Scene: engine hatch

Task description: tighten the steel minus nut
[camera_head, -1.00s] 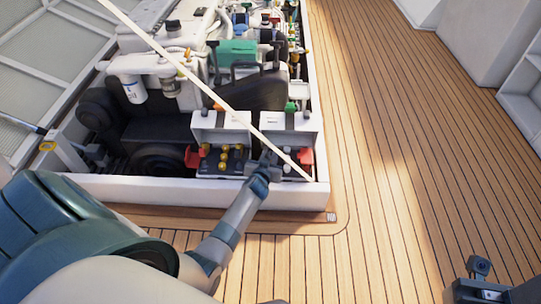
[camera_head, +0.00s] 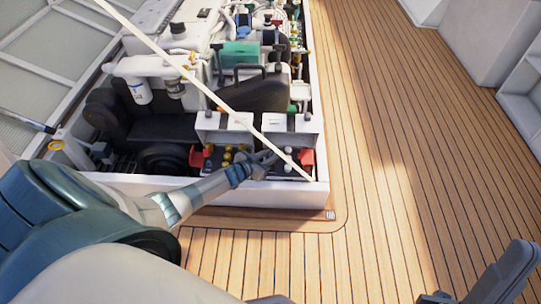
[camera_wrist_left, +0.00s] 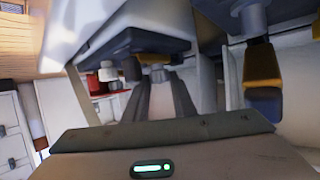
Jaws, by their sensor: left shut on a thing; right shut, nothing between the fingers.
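My left gripper (camera_head: 272,156) reaches over the front rim of the engine hatch to the right-hand battery (camera_head: 291,168). In the left wrist view its fingers (camera_wrist_left: 159,82) are shut on a small grey metal piece (camera_wrist_left: 158,73), which looks like the steel minus nut. The fingers hide part of it, and in the head view it is too small to make out. A red terminal cover (camera_head: 307,159) is on the right side of that battery. My right gripper (camera_head: 478,290) is at the lower right, shut and empty, well away from the batteries.
The left-hand battery (camera_head: 212,168) has several yellow caps and a red cover. A pale diagonal bar (camera_head: 240,123) crosses above the hatch. The white hatch rim (camera_head: 275,193) borders the batteries. The plank deck (camera_head: 400,170) to the right is clear.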

